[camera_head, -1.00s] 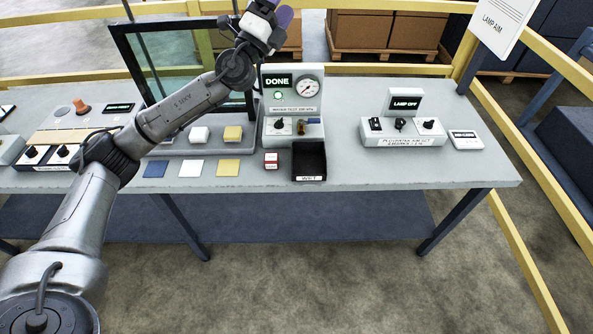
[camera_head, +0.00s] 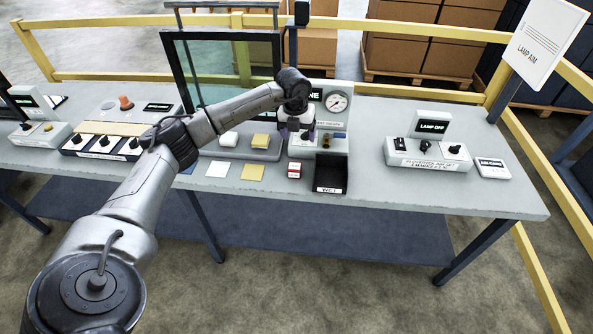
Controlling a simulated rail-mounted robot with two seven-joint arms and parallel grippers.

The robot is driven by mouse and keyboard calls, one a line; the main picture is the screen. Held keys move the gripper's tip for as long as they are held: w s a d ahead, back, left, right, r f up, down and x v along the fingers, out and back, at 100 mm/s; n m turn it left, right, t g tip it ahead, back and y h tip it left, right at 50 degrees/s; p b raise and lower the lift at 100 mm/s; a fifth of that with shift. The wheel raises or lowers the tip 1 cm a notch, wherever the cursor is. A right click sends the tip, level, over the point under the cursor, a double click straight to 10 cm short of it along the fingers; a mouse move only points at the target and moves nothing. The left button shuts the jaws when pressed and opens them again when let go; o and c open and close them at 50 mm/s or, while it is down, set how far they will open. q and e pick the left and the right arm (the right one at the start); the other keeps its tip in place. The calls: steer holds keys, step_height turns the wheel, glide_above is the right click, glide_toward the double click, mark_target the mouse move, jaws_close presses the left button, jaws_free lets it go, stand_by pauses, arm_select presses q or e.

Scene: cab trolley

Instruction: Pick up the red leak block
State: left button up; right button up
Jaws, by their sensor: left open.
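The red leak block (camera_head: 294,172), small with a pale label on top, sits on the grey table (camera_head: 400,195) near its front edge. My left gripper (camera_head: 297,138) hangs pointing down above and behind the block, in front of the gauge station. Its purple fingertips are apart with nothing seen between them. The gripper and the block are apart. My left wrist hides part of the station's display. My right gripper is not in view.
A black bin marked WET (camera_head: 330,176) stands close to the right of the block. A yellow pad (camera_head: 252,172) lies to its left. The gauge station (camera_head: 338,120) is behind. A lamp box (camera_head: 428,155) is farther right, with clear table between.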

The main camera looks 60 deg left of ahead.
arm_select(q)
steer(key=s+n+g, duration=0.1)
steer(key=s, duration=0.1)
steer(key=b, duration=0.2)
glide_above(295, 166)
steer(key=f, duration=0.8)
steer(key=shift+s+f, duration=0.2)
steer(key=shift+f, duration=0.2)
steer(key=shift+w+f+b, duration=0.15)
steer(key=shift+f+b, duration=0.75)
steer(key=shift+f, duration=1.7)
steer(key=shift+a, duration=0.1)
steer(key=shift+c, duration=0.4)
steer(key=c, duration=0.9)
